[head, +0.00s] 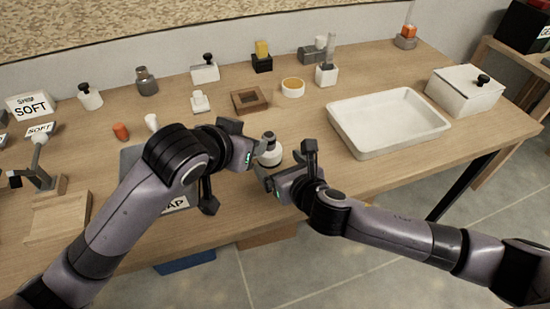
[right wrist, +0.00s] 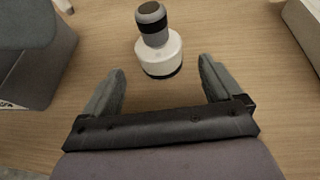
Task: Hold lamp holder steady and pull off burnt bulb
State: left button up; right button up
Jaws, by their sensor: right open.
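The lamp holder (head: 270,157) has a round white base and stands upright on the table between my two grippers. In the right wrist view it stands just ahead of the fingers (right wrist: 162,60), with a dark grey, brown-topped piece, apparently the burnt bulb (right wrist: 151,18), upright in it. My right gripper (head: 264,171) is open and empty, close to the near side of the holder and not around it. It also shows in the right wrist view (right wrist: 162,85). My left gripper (head: 250,150) is just left of the holder; its fingertips are not clear, and I cannot tell whether it touches.
A grey bin (head: 130,158), with a label ending in "AP", is partly hidden behind my left arm. A white tray (head: 388,151) stands to the right, a white lidded box (head: 462,92) beyond it.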

aim_at(269, 143)
jog(key=shift+x, duration=2.75)
jog(key=shift+c, duration=0.2)
jog(key=c, duration=1)
pick_arm(q)
jog(key=shift+o, duration=0.9)
pick_arm(e)
jog(key=shift+c, duration=0.8)
pick_arm(q)
jog(key=shift+o, duration=0.3)
jog(key=shift+w+d+f+m+g, duration=0.15)
jog(key=shift+w+m+g, duration=0.2)
jog(key=shift+w+g, duration=0.25)
jog(key=shift+w+f+m+g, duration=0.15)
jog(key=shift+w+m+g, duration=0.25)
jog(key=shift+w, duration=0.25)
jog(key=shift+w+d+f+m+g+y, duration=0.1)
jog(key=shift+w+d+f+m+g, duration=0.4)
jog(key=shift+w+f, duration=0.4)
jog(key=shift+w+d+f+m+g+y, duration=0.1)
jog(key=shift+w+d+f+m+g, duration=0.25)
jog(key=shift+w+d+f+g, duration=0.55)
jog(key=shift+w+d+f+m+g+y, duration=0.15)
jog(key=shift+w+f+m, duration=0.35)
jog(key=shift+f, duration=0.7)
